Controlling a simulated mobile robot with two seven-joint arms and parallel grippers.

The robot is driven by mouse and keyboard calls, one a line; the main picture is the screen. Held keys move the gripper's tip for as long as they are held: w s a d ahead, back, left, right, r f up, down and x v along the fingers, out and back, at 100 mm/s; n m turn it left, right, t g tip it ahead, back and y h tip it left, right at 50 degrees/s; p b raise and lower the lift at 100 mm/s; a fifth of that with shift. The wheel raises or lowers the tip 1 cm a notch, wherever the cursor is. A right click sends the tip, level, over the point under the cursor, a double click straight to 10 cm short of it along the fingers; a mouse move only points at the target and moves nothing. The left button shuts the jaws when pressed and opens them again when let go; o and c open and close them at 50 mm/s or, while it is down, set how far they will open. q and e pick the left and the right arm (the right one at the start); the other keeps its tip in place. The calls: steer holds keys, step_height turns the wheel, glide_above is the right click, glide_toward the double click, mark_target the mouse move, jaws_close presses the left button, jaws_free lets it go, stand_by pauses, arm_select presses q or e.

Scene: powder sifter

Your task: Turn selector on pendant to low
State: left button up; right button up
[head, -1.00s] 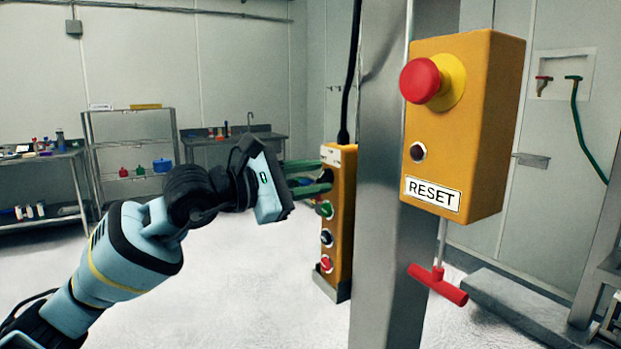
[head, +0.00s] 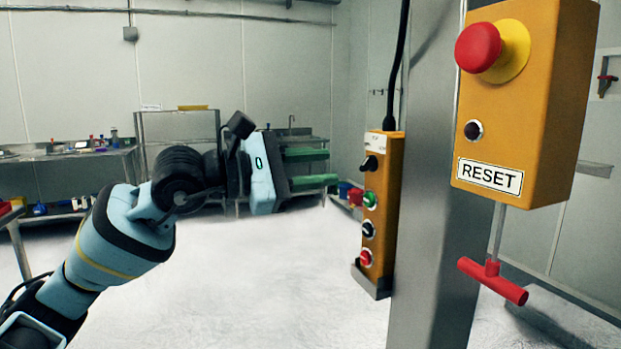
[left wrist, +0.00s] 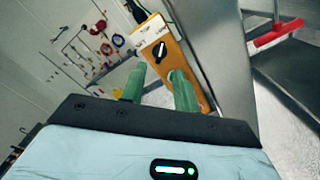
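The orange pendant (head: 393,215) hangs from a black cable beside the steel post. Its black selector knob (head: 370,163) is at the top, under a white label plate too small to read. In the left wrist view the selector (left wrist: 160,53) shows ahead, and its handle looks tilted; I cannot tell which setting it points to. My left gripper (head: 317,168) has two green fingers, spread apart and empty, left of the pendant and clear of it. The fingers also show in the left wrist view (left wrist: 159,90), pointing toward the pendant. My right gripper is not in view.
The steel post (head: 437,220) stands just right of the pendant. A yellow RESET box (head: 520,110) with a red emergency button and a red T-handle (head: 492,280) are further right. Shelves and benches line the back wall. The floor between is clear.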

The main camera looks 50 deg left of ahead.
arm_select(q)
steer(key=shift+s+a+b, duration=0.2)
steer(key=shift+s+b, duration=0.1)
steer(key=shift+s, duration=0.25)
stand_by(0.4)
